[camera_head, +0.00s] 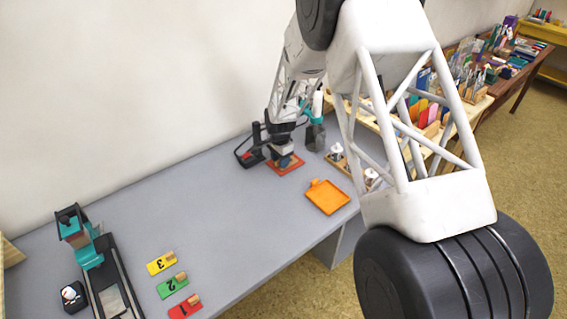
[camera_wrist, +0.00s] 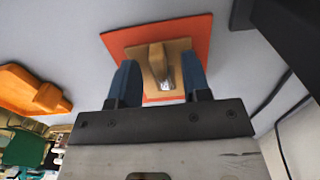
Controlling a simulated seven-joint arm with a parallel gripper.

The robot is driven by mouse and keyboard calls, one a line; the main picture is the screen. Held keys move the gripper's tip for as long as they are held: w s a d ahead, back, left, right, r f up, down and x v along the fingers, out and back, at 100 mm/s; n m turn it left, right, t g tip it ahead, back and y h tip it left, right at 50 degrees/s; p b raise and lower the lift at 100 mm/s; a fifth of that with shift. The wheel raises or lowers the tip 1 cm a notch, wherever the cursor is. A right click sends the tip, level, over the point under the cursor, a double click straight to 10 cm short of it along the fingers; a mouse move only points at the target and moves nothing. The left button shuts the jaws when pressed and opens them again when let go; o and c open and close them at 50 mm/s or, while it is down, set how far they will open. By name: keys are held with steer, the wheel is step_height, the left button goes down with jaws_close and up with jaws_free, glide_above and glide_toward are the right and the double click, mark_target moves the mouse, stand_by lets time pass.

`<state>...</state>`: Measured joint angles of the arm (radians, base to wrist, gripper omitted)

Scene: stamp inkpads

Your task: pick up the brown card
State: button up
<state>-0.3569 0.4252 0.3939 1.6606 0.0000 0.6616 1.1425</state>
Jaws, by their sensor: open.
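The brown card (camera_wrist: 180,48) lies on a red-orange square pad (camera_wrist: 200,28) in the wrist view. A wooden grip block (camera_wrist: 156,60) stands up from the card. My gripper (camera_wrist: 160,82) is open, with one blue finger on each side of the card and its block. I cannot tell whether either finger touches the block. In the head view my gripper (camera_head: 284,160) is low over the red pad (camera_head: 291,170) at the back of the grey table. There the fingers largely hide the card.
An orange tray (camera_head: 327,198) with a grip block lies to the right of the pad. A teal-and-black bottle (camera_head: 315,136) and a black frame (camera_head: 246,156) stand close by. Numbered yellow, green and red cards (camera_head: 172,287) lie at the front left, near a teal stamping device (camera_head: 88,250). The table's middle (camera_head: 205,220) is clear.

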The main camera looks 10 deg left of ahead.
stand_by(0.4)
jaws_close()
steer(key=shift+r, duration=0.15)
steer(key=shift+r, duration=1.4)
steer(key=shift+s+r, duration=0.2)
steer(key=shift+r, duration=0.1)
steer(key=s+d, duration=0.1)
steer(key=s, duration=0.4)
steer(key=s+d+r, duration=0.1)
steer(key=s+d, duration=0.1)
steer(key=s, duration=0.2)
steer(key=s+d, duration=0.2)
steer(key=s, duration=0.3)
steer(key=shift+s+d+r, duration=0.2)
steer(key=shift+s+d, duration=0.05)
steer(key=shift+s, duration=0.1)
